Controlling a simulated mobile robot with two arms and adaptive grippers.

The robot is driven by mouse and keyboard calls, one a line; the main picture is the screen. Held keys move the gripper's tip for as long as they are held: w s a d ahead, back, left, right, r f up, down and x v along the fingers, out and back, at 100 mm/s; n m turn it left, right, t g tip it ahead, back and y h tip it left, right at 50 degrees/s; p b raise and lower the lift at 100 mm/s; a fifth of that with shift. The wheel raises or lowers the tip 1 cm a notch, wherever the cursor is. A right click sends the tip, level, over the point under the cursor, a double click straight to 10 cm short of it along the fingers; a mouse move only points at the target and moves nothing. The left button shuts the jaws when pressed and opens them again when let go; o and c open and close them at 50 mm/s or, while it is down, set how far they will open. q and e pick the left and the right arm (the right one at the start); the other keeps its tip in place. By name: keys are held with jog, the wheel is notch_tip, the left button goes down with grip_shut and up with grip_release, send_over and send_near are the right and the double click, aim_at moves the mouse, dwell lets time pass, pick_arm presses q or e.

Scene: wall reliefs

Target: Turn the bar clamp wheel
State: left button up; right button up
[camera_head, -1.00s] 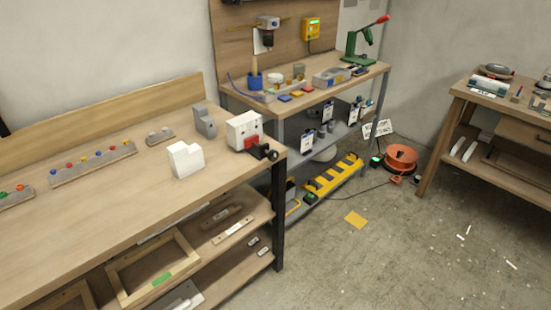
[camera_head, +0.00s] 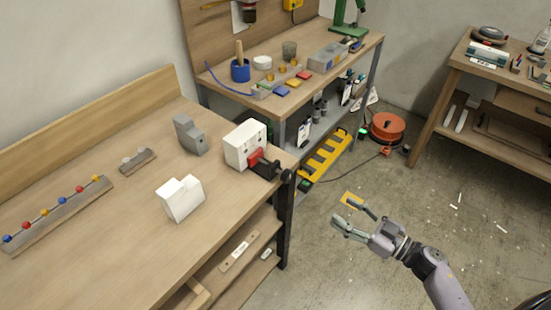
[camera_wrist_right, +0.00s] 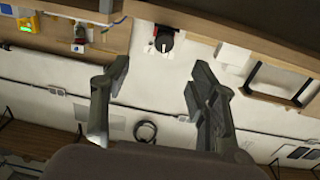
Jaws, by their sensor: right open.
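The bar clamp is a red and black device (camera_head: 262,164) at the front right corner of the left workbench (camera_head: 120,235), beside a white block (camera_head: 245,143). Its black wheel (camera_head: 286,175) sticks out past the bench edge. In the wrist view a black round part with a red mark (camera_wrist_right: 164,40), which looks like the wheel, shows beyond the gap between my fingers. My right gripper (camera_head: 345,211) is open and empty, over the floor to the right of the clamp and apart from it. It also shows in the wrist view (camera_wrist_right: 159,70). My left gripper is not in view.
A white notched block (camera_head: 180,198) and a grey block (camera_head: 189,135) stand on the bench. A second bench (camera_head: 225,95) with tools stands behind. Open floor lies around my right arm.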

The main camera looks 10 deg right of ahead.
jog(key=r, duration=0.1)
jog(key=p, duration=0.2)
send_near(290, 178)
jog(key=shift+n+y, duration=0.3)
jog(key=x, duration=0.8)
jog(key=shift+w+d+f, duration=0.15)
jog(key=shift+d+f, duration=0.05)
jog(key=shift+f, duration=0.1)
jog(key=shift+w+a, duration=0.3)
jog(key=shift+w, duration=0.05)
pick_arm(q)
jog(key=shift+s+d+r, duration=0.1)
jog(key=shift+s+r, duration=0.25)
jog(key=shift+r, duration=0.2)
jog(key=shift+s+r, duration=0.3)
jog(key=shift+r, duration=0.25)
pick_arm(e)
jog(key=shift+c, duration=0.5)
jog(key=c, duration=1.1)
